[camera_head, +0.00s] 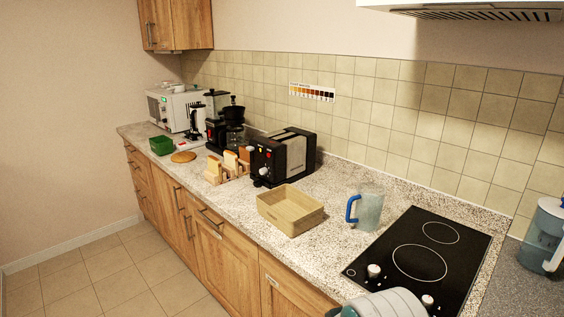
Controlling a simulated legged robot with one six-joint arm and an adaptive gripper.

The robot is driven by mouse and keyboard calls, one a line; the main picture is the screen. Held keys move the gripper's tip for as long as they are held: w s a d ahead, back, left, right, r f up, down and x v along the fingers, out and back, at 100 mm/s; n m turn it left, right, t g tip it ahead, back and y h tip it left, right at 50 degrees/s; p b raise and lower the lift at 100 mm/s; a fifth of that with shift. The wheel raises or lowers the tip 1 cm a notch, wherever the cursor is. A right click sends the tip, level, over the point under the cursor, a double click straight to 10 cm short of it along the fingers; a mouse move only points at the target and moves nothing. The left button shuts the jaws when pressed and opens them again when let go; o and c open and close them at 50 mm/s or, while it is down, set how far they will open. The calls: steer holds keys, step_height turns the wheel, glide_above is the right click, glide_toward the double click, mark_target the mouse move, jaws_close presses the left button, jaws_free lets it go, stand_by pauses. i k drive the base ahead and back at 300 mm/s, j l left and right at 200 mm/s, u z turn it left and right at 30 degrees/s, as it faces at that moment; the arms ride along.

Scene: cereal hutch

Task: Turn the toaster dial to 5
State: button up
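The dial's marks and setting are too small to read.
A wooden rack with bread slices (229,164) stands close beside the toaster's dial end. A beige bin (291,211), a blue-handled jug (368,208) and a black hob (419,262) lie nearer. A coffee maker (234,127) and microwave (177,108) stand farther back. A grey rounded shape fills the bottom edge.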

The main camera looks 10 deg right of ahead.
mark_target(263, 171)
steer(key=i+j+u, duration=0.1)
steer(key=i+j, duration=0.65)
steer(key=i, duration=0.2)
steer(key=i+j+u, duration=0.15)
steer(key=i+j, duration=0.25)
steer(key=i, duration=0.05)
